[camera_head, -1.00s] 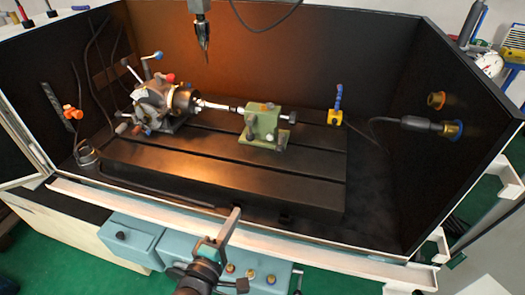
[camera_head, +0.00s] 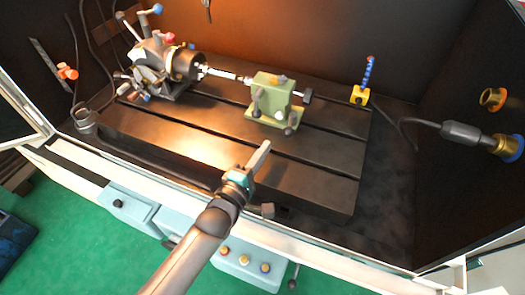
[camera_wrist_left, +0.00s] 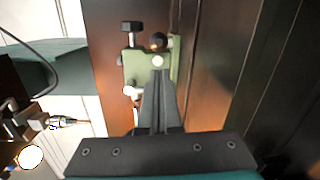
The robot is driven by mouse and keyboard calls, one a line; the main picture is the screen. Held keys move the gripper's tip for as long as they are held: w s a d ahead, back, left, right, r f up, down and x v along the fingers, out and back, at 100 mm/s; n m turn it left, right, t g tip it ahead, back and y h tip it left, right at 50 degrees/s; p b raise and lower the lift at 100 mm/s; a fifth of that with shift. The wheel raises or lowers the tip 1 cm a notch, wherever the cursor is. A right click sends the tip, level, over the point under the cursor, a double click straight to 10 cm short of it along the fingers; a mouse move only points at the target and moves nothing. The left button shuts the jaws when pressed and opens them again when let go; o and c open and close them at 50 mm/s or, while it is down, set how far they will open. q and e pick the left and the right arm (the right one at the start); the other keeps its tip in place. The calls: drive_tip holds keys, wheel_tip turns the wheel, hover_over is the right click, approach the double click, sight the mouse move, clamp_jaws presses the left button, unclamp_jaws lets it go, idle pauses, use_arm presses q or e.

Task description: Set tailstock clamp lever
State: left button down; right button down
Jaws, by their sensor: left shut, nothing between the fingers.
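The green tailstock (camera_head: 270,90) stands on the slotted machine table (camera_head: 225,150). Small levers with round ends show at its front, one upright at the left (camera_head: 257,100) and one low at the right (camera_head: 289,125); I cannot tell which is the clamp lever. My left gripper (camera_head: 262,148) is shut and empty, above the table's front part, in front of the tailstock and apart from it. In the left wrist view the shut fingers (camera_wrist_left: 158,85) point toward the tailstock (camera_wrist_left: 135,68) and overlap its knobs. My right gripper is not in view.
The indexing chuck (camera_head: 183,63) with several levers stands left of the tailstock, a shaft (camera_head: 222,73) between them. A blue hose on a yellow block (camera_head: 360,95) is at the right. The enclosure's front sill (camera_head: 320,248) lies under my arm. The table's right front is clear.

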sight(290, 128)
use_arm(q)
drive_tip(key=b+x, duration=0.1)
drive_tip(key=x, duration=0.6)
drive_tip(key=shift+s+d+p, duration=0.35)
drive_tip(key=shift+s+d, duration=0.1)
drive_tip(key=shift+d, duration=0.2)
drive_tip(key=shift+s, duration=0.15)
